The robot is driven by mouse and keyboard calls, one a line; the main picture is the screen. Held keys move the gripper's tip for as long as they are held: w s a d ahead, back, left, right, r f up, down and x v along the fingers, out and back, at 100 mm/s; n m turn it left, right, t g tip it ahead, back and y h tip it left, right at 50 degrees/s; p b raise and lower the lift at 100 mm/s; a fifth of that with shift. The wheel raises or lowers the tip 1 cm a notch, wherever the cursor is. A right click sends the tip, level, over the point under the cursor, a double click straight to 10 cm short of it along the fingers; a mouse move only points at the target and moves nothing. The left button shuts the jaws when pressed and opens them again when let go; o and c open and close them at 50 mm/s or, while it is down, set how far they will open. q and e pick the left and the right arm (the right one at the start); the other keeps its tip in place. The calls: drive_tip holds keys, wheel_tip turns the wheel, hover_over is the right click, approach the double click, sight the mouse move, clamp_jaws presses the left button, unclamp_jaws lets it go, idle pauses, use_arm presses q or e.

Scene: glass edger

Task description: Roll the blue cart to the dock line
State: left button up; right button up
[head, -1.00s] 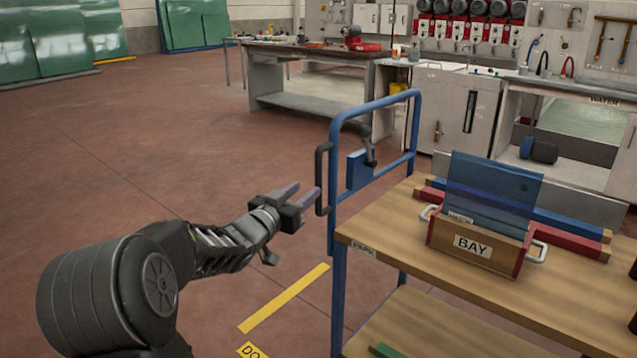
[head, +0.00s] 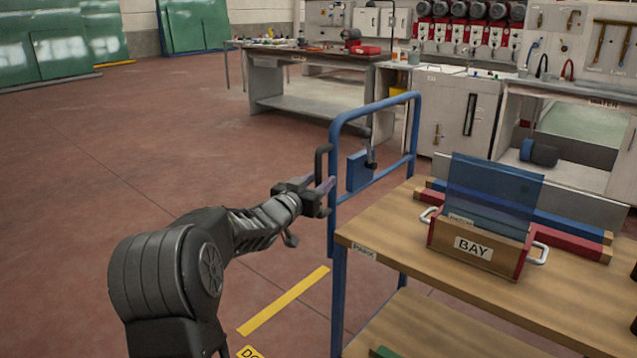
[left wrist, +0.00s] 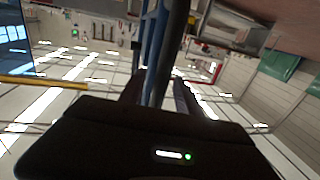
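The blue cart (head: 337,250) stands at the right, with a blue tube frame and wooden shelves. A black upright handle (head: 319,162) is fixed to the left side of its frame. My left gripper (head: 322,192) is at this handle, and its fingers overlap it. In the left wrist view the fingers (left wrist: 157,95) stand apart, with the black handle (left wrist: 176,35) and a blue post (left wrist: 152,45) seen between them; contact cannot be told. A yellow floor line (head: 285,300) lies left of the cart, beside a partly cut-off yellow label (head: 250,352). My right gripper is out of view.
On the cart's top sit a wooden box (head: 475,247) marked BAY, holding blue glass, and red (head: 570,237) and blue (head: 560,218) bars. A workbench (head: 300,60) and white cabinets (head: 455,105) stand behind. The floor to the left is clear.

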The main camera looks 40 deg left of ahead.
use_arm(q)
clamp_jaws()
idle(1.4)
